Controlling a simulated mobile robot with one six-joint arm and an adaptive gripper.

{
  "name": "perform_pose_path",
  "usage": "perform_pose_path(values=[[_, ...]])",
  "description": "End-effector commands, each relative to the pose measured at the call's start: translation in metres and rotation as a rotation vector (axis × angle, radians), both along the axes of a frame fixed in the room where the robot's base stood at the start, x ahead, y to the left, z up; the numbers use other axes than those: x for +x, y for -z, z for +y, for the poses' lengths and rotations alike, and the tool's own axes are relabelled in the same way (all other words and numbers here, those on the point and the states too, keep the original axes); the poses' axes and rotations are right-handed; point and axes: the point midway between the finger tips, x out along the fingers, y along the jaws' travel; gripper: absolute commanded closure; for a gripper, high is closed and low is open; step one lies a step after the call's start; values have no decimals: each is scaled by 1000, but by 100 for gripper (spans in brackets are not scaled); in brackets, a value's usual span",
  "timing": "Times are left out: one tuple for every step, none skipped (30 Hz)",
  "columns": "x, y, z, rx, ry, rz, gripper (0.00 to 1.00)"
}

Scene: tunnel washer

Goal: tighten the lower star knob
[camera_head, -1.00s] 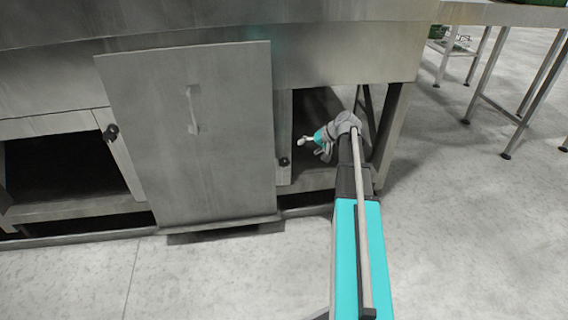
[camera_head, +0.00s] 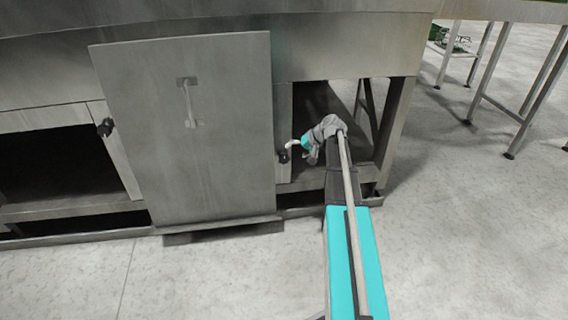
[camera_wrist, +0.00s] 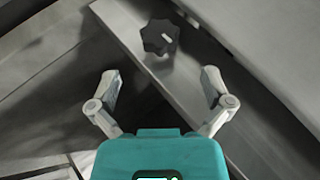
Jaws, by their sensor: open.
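The lower star knob (camera_head: 284,157) is dark and sits on a grey upright just right of the large panel, low on the machine. In the wrist view the black star knob (camera_wrist: 158,38), with a light mark on its face, lies ahead of and between my fingertips. My gripper (camera_wrist: 160,75) is open and empty, its two pale fingers spread wide. The knob is beyond the fingertips and apart from them. In the head view my gripper (camera_head: 291,145) is close to the knob, at its upper right, and partly overlaps it in the picture.
A grey panel (camera_head: 230,150) with a vertical handle (camera_head: 188,102) leans against the machine to the left. A machine leg (camera_head: 398,130) stands right of my arm. Open floor (camera_head: 470,230) lies to the right.

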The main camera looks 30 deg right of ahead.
Motion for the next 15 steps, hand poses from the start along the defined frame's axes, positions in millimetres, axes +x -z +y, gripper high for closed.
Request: perform_pose_path(values=[[4,8,2,0,-1,1,0],[5,10,4,0,-1,1,0],[7,13,6,0,-1,1,0],[9,16,7,0,-1,1,0],[11,18,8,0,-1,1,0],[13,21,10,0,-1,1,0],[15,23,12,0,-1,1,0],[16,26,13,0,-1,0,0],[19,29,15,-1,-1,0,0],[20,31,17,-1,-1,0,0],[22,33,18,-1,-1,0,0],[24,36,20,-1,-1,0,0],[25,38,21,-1,0,0,0],[27,39,22,-1,0,0,0],[28,42,23,-1,0,0,0]])
